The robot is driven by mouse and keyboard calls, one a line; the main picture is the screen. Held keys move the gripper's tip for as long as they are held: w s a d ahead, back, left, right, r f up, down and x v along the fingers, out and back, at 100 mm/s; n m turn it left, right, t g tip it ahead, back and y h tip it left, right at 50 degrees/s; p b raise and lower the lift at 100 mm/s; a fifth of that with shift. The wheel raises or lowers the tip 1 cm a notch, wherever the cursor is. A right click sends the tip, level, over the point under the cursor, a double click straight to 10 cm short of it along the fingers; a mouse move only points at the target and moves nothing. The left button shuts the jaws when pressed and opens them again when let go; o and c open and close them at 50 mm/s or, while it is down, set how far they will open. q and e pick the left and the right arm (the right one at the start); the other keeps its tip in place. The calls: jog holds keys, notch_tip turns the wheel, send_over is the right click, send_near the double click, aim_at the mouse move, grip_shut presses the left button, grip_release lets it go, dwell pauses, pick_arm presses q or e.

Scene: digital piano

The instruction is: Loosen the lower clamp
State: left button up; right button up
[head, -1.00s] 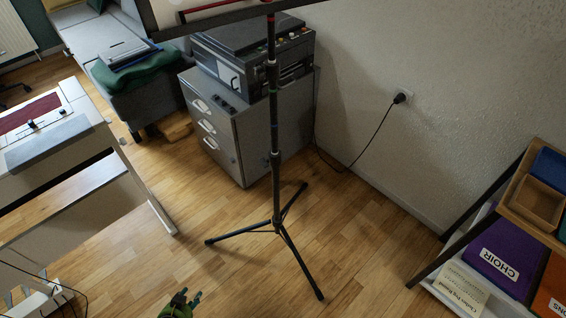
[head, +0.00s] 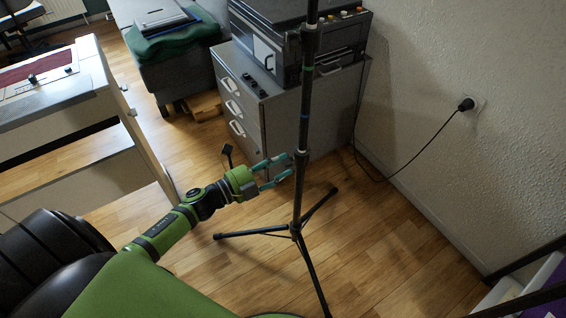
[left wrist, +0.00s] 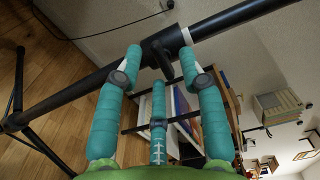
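A black tripod stand (head: 305,110) rises from the floor, its three legs spread. Its lower clamp (head: 302,158) is a thicker black collar low on the pole; the collar (left wrist: 165,42) also shows in the left wrist view, with a short dark knob (left wrist: 157,58) pointing towards my palm. My left gripper (head: 284,170), green with teal fingers, is beside the collar, coming from the left. In the left wrist view my left gripper (left wrist: 160,62) is open, its fingers spread around the knob. I cannot tell whether they touch it. My right gripper is out of view.
A grey drawer cabinet (head: 245,115) with a dark machine (head: 290,45) on top stands behind the pole. A black cable (head: 420,140) runs to a wall socket. A white desk-like unit (head: 70,120) is at left. Wooden floor around the tripod is clear.

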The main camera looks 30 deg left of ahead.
pick_arm(q)
jog(key=shift+w+d, duration=0.35)
jog(key=shift+w, duration=0.25)
grip_shut()
